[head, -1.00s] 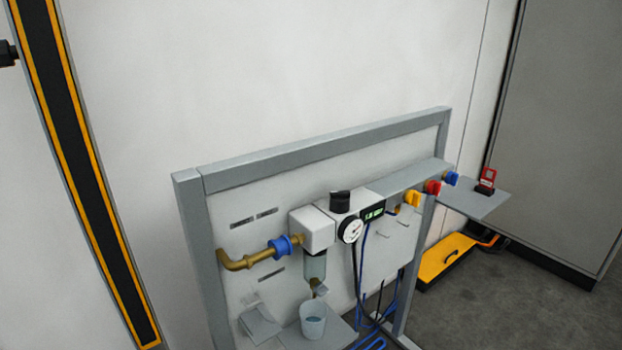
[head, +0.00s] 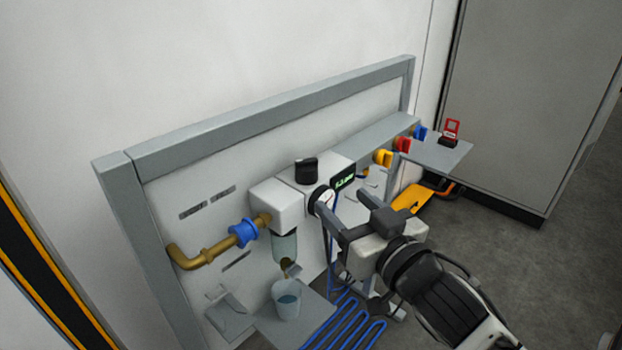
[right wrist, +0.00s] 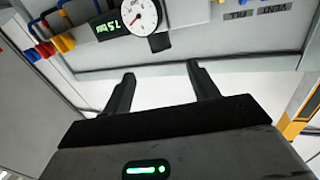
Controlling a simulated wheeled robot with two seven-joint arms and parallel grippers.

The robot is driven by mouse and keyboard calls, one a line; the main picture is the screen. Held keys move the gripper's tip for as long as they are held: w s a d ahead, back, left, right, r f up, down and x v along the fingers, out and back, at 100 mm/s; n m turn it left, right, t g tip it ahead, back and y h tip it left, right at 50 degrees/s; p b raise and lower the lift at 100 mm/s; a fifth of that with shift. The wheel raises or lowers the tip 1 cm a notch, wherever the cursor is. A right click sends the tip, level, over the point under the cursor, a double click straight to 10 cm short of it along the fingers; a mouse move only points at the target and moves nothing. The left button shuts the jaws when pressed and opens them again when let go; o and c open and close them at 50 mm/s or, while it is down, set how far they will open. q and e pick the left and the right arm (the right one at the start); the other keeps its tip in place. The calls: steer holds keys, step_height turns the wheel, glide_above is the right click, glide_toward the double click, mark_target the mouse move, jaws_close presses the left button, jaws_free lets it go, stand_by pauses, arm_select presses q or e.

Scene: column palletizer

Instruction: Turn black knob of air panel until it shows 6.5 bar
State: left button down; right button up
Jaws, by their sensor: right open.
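The air panel's black knob (head: 306,171) stands on top of a white regulator block in the head view. It also shows in the right wrist view (right wrist: 159,42), just beyond the fingertips. A round white gauge (right wrist: 134,14) and a green digital display (right wrist: 108,27) sit beside it; the display appears upside down and I cannot read it surely. In the head view the display (head: 343,180) is too small to read. My right gripper (head: 341,202) is open and empty, in front of the panel and apart from the knob. It also shows in the right wrist view (right wrist: 160,72). My left gripper is out of view.
A grey frame (head: 270,118) surrounds the panel. A brass pipe with a blue collar (head: 243,233) and a cup (head: 286,298) are at its left. Yellow, red and blue valves (head: 402,144) and a small shelf (head: 440,158) with a red device are at right.

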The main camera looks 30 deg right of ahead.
mark_target(312, 171)
steer(key=w+p, duration=0.1)
steer(key=w, duration=1.1)
steer(key=c, duration=0.9)
